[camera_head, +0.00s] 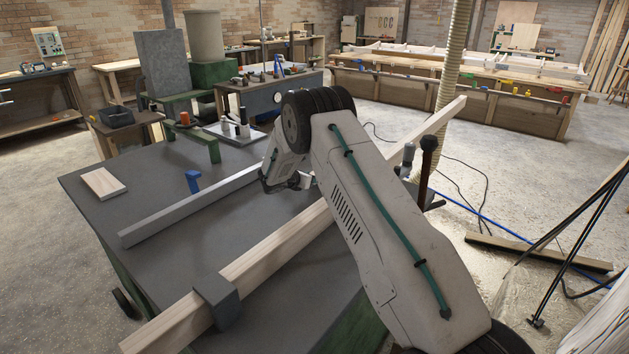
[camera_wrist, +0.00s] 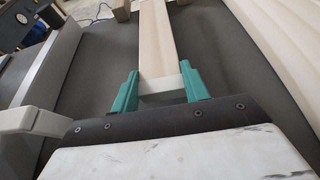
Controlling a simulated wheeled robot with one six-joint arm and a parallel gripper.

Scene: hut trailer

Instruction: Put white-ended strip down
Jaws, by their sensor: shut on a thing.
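The white-ended strip (camera_wrist: 158,40) is a pale wooden piece with a white near end (camera_wrist: 162,83), seen in the wrist view. My gripper (camera_wrist: 160,88) has teal fingers, one on each side of the strip at its white end, and is shut on it. The strip points away from my gripper, above or on the dark machine table; I cannot tell whether it touches. In the head view my gripper (camera_head: 283,182) is low over the table, and my arm hides most of it and the strip.
The grey table (camera_head: 140,190) carries a grey metal rail (camera_head: 185,208) and a long wooden beam (camera_head: 255,262), left and right of the strip. A short pale board (camera_head: 103,183) and a blue piece (camera_head: 192,181) lie left. Bare table lies between rail and beam.

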